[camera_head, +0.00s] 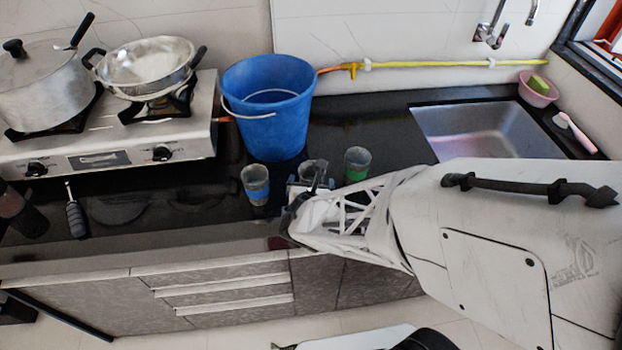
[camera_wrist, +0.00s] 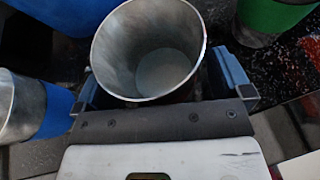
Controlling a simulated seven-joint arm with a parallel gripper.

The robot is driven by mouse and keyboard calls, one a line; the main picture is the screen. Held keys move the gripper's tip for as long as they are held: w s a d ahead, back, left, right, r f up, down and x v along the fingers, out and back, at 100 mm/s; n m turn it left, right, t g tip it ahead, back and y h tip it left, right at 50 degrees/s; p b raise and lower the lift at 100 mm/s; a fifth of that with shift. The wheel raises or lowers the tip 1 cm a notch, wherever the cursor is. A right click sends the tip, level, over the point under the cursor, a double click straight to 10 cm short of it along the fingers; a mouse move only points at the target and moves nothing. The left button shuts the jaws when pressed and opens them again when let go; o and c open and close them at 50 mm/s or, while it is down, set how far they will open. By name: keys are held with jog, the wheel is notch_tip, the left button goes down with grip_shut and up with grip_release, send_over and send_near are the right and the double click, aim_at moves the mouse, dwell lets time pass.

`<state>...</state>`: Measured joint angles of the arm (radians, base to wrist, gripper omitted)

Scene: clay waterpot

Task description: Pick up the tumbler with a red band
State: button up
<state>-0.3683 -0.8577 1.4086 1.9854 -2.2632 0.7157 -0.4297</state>
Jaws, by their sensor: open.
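A grey metal tumbler (camera_head: 313,168) stands on the dark counter in the middle of three tumblers. In the wrist view the tumbler (camera_wrist: 148,48) is seen from above, its open mouth facing the camera. My gripper (camera_wrist: 158,82) is open, with one finger on each side of this tumbler. I cannot tell whether either finger touches it. In the head view my gripper (camera_head: 304,188) is at the tumbler's near side and partly covers it.
A blue-banded tumbler (camera_head: 256,185) stands close on the left, a green-banded tumbler (camera_head: 356,164) on the right. A blue bucket (camera_head: 268,110) stands behind. The stove (camera_head: 110,150) with pots is at left, the sink (camera_head: 480,130) at right. A dark-handled tool (camera_head: 75,215) lies front left.

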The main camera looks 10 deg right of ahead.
aim_at(311, 181)
jog(key=shift+c, duration=0.3)
jog(key=c, duration=1)
jog(key=shift+o, duration=0.2)
jog(key=shift+r, duration=0.1)
jog(key=shift+r, duration=1.55)
jog(key=shift+s+r, duration=0.2)
jog(key=shift+s, duration=0.15)
jog(key=s+d, duration=0.1)
jog(key=s, duration=0.4)
jog(key=s+d+r, duration=0.1)
jog(key=s, duration=0.4)
jog(key=s+d, duration=0.1)
jog(key=s, duration=0.4)
jog(key=shift+r, duration=0.15)
